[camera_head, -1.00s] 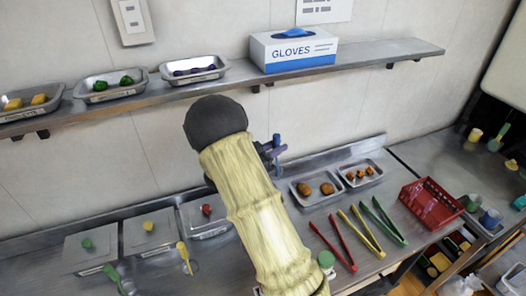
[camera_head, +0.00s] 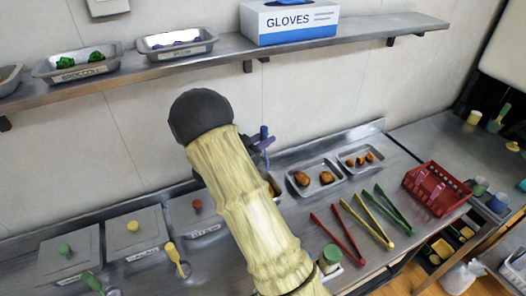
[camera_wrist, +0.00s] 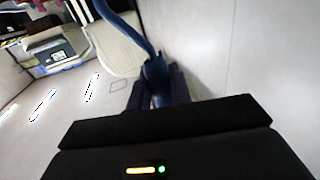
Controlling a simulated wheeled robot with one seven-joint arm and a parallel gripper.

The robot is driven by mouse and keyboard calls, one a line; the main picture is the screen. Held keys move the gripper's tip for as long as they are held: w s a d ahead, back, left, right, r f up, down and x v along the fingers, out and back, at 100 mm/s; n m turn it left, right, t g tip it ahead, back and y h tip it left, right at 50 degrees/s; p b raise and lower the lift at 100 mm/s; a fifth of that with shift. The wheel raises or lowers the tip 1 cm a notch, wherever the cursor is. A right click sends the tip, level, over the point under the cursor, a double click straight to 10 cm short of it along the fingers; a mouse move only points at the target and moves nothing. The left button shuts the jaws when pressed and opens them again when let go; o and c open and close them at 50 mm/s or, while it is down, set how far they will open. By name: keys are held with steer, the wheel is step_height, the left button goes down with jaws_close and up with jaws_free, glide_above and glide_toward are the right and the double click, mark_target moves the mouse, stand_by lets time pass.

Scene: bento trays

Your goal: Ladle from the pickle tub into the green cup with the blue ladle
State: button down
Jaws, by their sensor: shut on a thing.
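My gripper (camera_head: 262,143) is shut on the blue ladle (camera_head: 264,131), high above the counter. In the wrist view the ladle's blue handle (camera_wrist: 130,32) rises from between the fingers (camera_wrist: 158,88); its bowl is not visible. Lidded tubs with a green knob (camera_head: 65,249), a yellow knob (camera_head: 132,226) and a red knob (camera_head: 197,205) stand at the counter's left. Their labels are too small to read surely, so I cannot tell which is the pickle tub. The green cup (camera_head: 479,187) stands at the far right beside a blue cup (camera_head: 498,203). My arm hides part of the counter.
A shelf (camera_head: 215,68) with trays and a gloves box (camera_head: 290,22) runs along the wall. Food trays (camera_head: 315,190), several tongs (camera_head: 338,238), a red basket (camera_head: 434,189) and a green-topped container (camera_head: 331,258) occupy the counter's right.

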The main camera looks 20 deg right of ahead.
mark_target(264, 167)
steer(key=shift+f+b, duration=0.9)
steer(key=shift+f, duration=0.55)
step_height(264, 167, down, 10)
steer(key=b, duration=0.6)
steer(key=shift+r+b, duration=0.2)
steer(key=shift+b, duration=0.2)
steer(key=shift+s+a+f+b, duration=0.1)
steer(key=shift+s+f+b, duration=0.25)
steer(key=shift+f, duration=0.2)
steer(key=shift+s+f+b, duration=0.2)
steer(key=shift+f+b, duration=0.15)
steer(key=shift+f, duration=0.25)
steer(key=r+p, duration=0.1)
steer(key=w+r+p, duration=0.1)
steer(key=shift+r, duration=0.4)
steer(key=shift+r+p, duration=2.9)
steer(key=shift+r, duration=0.95)
